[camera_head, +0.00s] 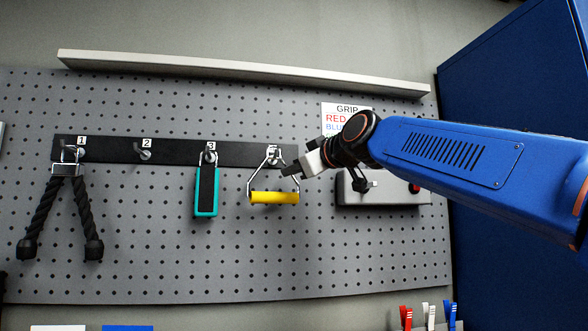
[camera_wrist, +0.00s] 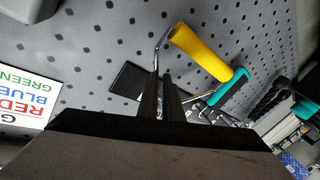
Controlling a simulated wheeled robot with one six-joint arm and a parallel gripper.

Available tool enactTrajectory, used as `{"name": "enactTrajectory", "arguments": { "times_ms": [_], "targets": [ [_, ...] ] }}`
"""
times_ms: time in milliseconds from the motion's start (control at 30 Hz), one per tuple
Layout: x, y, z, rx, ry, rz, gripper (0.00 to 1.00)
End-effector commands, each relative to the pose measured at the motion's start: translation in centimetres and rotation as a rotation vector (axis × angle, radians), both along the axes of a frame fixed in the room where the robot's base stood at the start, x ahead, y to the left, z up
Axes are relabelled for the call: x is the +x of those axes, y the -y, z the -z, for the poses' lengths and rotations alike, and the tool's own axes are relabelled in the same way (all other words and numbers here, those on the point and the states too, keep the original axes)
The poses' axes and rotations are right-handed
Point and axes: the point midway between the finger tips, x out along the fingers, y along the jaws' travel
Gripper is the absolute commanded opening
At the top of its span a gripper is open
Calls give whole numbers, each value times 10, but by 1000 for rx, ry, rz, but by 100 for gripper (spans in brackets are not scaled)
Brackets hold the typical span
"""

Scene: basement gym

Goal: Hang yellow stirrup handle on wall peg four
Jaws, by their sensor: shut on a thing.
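The yellow stirrup handle (camera_head: 274,197) is upright at the right end of the black peg rail (camera_head: 110,151), yellow grip down. Its metal frame rises to the fourth peg (camera_head: 272,154); I cannot tell whether the top is over the peg or only in front of it. My gripper (camera_head: 289,171) comes from the right and is shut on the right side of the metal frame. In the wrist view the closed fingers (camera_wrist: 160,98) meet the metal frame beside the yellow grip (camera_wrist: 201,53). The fourth peg is hidden there.
Peg 3 (camera_head: 210,153) holds a teal handle (camera_head: 206,191), close to the left of the yellow one. Peg 2 (camera_head: 145,154) is empty. A black rope (camera_head: 40,212) hangs on peg 1. A grey box (camera_head: 400,192) is on the pegboard behind my gripper. A shelf (camera_head: 240,72) runs above.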

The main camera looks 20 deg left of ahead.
Motion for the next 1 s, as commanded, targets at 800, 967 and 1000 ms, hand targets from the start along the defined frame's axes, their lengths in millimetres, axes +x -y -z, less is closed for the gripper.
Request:
{"name": "enactTrajectory", "arguments": {
  "times_ms": [800, 967, 1000],
  "targets": [
    [22, -13, 14, 0, 2, 0, 0],
    [22, -13, 15, 0, 2, 0, 0],
    [22, -13, 15, 0, 2, 0, 0]
  ]
}}
